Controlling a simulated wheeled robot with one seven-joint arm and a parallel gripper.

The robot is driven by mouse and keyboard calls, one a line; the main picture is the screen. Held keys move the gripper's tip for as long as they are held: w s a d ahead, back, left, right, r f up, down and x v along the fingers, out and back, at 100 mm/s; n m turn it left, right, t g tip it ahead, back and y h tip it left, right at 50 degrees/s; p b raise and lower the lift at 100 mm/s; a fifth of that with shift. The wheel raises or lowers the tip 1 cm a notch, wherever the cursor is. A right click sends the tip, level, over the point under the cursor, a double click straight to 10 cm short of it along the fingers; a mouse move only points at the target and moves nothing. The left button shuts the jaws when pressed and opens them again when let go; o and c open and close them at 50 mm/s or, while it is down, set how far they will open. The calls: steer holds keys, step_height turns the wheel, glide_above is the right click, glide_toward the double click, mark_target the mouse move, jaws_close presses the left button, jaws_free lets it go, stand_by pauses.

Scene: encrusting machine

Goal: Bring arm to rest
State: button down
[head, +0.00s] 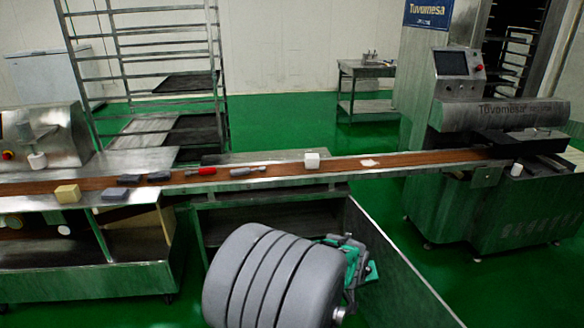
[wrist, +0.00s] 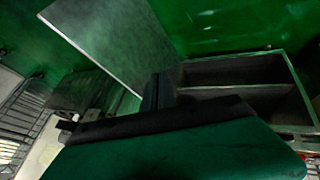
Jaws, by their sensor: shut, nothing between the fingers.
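My gripper (wrist: 158,90) shows in the wrist view as dark fingers beyond a black bar and a green body. Its fingers are together with nothing between them. In the head view, my grey banded arm is folded low in front of the conveyor, with a green and metal part at its right end. The fingers cannot be made out there. The arm appears apart from the conveyor belt (head: 235,183).
On the belt are a white block (head: 312,160), a red-handled tool (head: 200,171) and a grey-handled tool (head: 248,171). A yellow block (head: 67,193) is at left. A tilted panel (head: 400,265) stands close right of my arm. Green floor is open behind the conveyor.

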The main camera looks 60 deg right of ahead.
steer(key=w+a+r+n+t+y, duration=0.1)
steer(key=w+a+r+n, duration=0.1)
steer(key=w+a, duration=0.5)
steer(key=w+a+r+n+t, duration=0.1)
steer(key=w+a+r, duration=0.2)
steer(key=w, duration=0.7)
steer(key=w+a+r+n+t+y, duration=0.1)
steer(key=w+a+r+n+t, duration=0.1)
steer(key=w+a, duration=0.55)
steer(key=w+a+r+n+y+p, duration=0.1)
steer(key=w+a+n, duration=0.1)
steer(key=w+a, duration=0.3)
steer(key=w+a+r+n+y, duration=0.1)
steer(key=w+a+r, duration=0.1)
steer(key=a, duration=0.5)
steer(key=s+a+r+n+y, duration=0.1)
steer(key=a+n, duration=0.1)
steer(key=a, duration=0.7)
steer(key=s+a+r+n+y, duration=0.1)
steer(key=a+n, duration=0.1)
steer(key=a, duration=0.7)
steer(key=shift+r, duration=0.35)
steer(key=shift+a, duration=0.1)
